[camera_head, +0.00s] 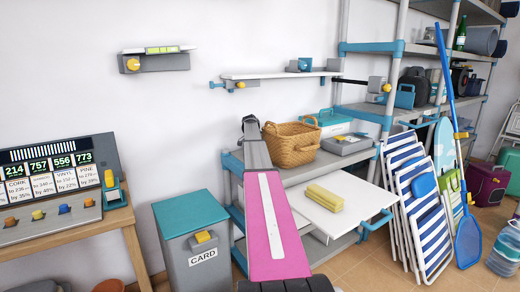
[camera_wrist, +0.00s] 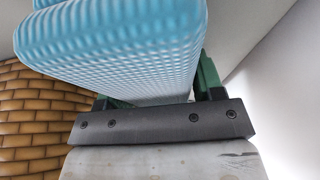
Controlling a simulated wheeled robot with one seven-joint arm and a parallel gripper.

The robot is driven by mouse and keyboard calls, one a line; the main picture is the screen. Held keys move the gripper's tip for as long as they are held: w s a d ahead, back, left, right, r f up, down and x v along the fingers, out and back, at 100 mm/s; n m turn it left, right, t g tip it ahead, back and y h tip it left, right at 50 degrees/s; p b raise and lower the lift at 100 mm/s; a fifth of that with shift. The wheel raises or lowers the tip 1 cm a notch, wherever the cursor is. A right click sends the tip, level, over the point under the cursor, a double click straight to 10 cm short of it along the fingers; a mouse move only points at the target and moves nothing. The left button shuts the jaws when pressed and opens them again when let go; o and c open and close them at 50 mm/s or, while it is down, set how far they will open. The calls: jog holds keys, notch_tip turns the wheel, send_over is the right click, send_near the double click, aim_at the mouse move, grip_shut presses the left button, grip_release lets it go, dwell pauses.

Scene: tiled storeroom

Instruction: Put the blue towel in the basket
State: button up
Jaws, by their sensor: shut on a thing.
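The blue towel (camera_wrist: 130,45) is a folded, ribbed light-blue block that fills the upper middle of the wrist view. My gripper (camera_wrist: 158,92) is shut on it, with a green finger at each side. The wicker basket (camera_head: 290,146) stands on the shelf unit's upper board in the head view, just right of the far end of my arm. Its brown weave also shows at the left of the wrist view (camera_wrist: 28,115), beside the towel. In the head view my arm hides the towel and the gripper's fingertips.
A folded yellow towel (camera_head: 325,197) lies on the white pull-out board (camera_head: 352,212) below the basket. A grey tray (camera_head: 346,145) is right of the basket. A wall shelf (camera_head: 275,76) hangs above. A grey bin marked CARD (camera_head: 195,240) stands left; striped folding chairs (camera_head: 418,205) lean at right.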

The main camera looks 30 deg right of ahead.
jog(key=shift+f, duration=0.2)
jog(key=o, duration=1)
jog(key=shift+c, duration=0.2)
jog(key=shift+r, duration=0.1)
